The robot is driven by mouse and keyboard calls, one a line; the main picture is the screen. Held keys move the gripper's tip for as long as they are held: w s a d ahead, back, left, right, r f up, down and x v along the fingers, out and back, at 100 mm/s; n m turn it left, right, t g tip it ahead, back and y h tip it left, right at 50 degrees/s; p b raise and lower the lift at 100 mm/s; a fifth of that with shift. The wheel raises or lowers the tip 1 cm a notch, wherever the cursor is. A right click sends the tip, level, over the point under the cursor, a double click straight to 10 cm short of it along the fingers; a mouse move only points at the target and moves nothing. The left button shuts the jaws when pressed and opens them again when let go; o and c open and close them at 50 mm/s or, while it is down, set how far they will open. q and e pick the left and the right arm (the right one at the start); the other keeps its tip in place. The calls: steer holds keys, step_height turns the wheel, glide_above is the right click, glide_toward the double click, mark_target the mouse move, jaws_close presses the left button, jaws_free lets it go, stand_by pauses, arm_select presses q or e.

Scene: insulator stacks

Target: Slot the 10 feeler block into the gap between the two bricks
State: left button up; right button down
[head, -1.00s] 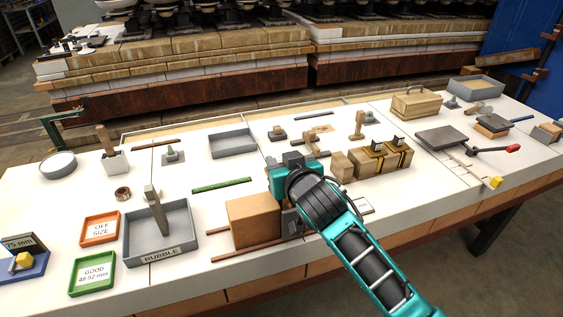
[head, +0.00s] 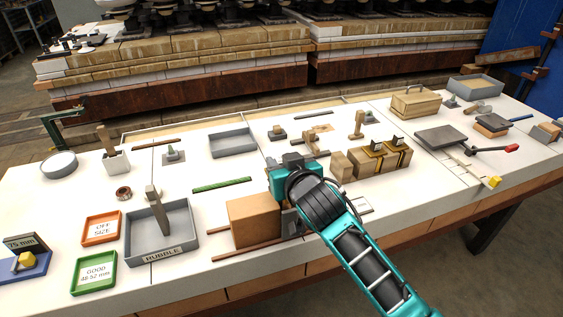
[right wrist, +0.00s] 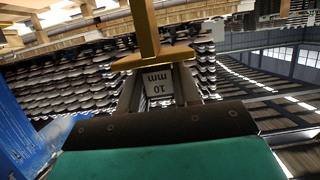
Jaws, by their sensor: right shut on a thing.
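A large brown brick (head: 253,220) stands on thin wooden strips at the front middle of the bench. My right gripper (head: 291,222) is low at the right side of this brick, mostly hidden behind my own teal arm. In the right wrist view, my right gripper (right wrist: 160,92) is shut on the feeler block (right wrist: 158,80), a pale plate marked 10 mm. A gold T-shaped piece (right wrist: 149,35) crosses the view just above the plate. The second brick and the gap cannot be made out behind my arm. My left gripper is not in view.
A grey rubble tray (head: 161,240) stands left of the brick, with orange (head: 101,229) and green (head: 94,272) trays beyond it. Strapped tan blocks (head: 381,160) stand behind right of my arm. A green strip (head: 222,184) lies behind the brick. The bench's front right is mostly clear.

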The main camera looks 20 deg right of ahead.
steer(key=shift+f+b, duration=0.35)
steer(key=shift+f, duration=0.35)
stand_by(0.3)
steer(key=shift+f+b, duration=1.05)
steer(key=shift+f, duration=0.75)
steer(key=shift+f+b, duration=0.6)
steer(key=shift+f, duration=0.35)
steer(key=c, duration=0.7)
jaws_free()
steer(key=shift+s, duration=0.1)
steer(key=p+v, duration=0.1)
steer(key=v, duration=1.1)
steer(key=shift+s+r, duration=0.15)
steer(key=shift+s, duration=0.2)
